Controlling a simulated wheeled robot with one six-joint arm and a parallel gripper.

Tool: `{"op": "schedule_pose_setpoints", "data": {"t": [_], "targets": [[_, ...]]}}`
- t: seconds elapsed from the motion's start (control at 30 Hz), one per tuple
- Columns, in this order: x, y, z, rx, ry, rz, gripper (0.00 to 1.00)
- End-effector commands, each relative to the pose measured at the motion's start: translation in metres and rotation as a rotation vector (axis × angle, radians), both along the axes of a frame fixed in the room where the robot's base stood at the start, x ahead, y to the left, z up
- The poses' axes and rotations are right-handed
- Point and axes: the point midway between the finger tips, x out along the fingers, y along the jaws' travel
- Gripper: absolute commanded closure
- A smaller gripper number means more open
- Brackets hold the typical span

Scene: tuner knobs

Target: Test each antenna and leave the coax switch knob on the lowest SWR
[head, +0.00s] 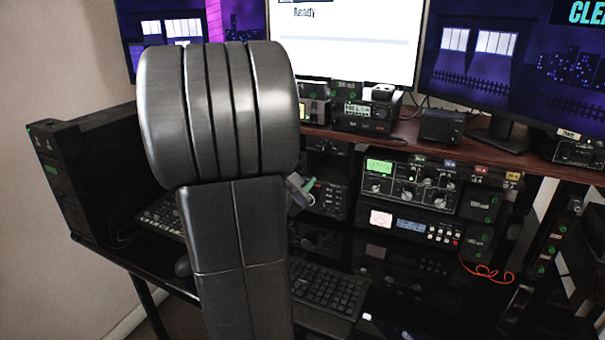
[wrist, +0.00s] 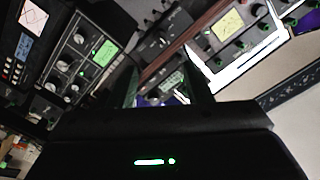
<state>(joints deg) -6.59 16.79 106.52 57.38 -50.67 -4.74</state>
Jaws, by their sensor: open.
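A black radio unit (head: 410,186) with a lit green display and several knobs sits in the rack under the desk shelf. Its green display and knobs appear to show at the left of the wrist view (wrist: 104,52). Below it is a unit with a pale pink meter (head: 381,218) and buttons. I cannot tell which knob is the coax switch, and no SWR value is legible. My gripper (wrist: 165,90) is open and seems empty, with its dark fingers apart. In the head view my arm hides most of it; a small part with a green tip (head: 308,185) shows.
A wooden shelf (head: 340,133) carries small radios (head: 365,116) below several monitors (head: 345,40). A keyboard (head: 328,288) lies on the lower desk. A black computer tower (head: 85,165) stands at left.

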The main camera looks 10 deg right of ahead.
Motion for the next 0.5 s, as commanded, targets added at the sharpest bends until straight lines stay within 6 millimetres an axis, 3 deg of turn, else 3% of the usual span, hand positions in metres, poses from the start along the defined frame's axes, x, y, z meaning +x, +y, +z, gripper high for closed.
{"op": "schedule_pose_setpoints", "data": {"t": [0.1, 0.33, 0.5], "targets": [[0.0002, -0.0001, -0.0001, 0.0, 0.0, 0.0, 0.57], [0.0004, -0.0001, -0.0002, 0.0, 0.001, 0.001, 1.0], [0.0004, -0.0002, -0.0002, 0.0, 0.001, 0.001, 1.0]]}}
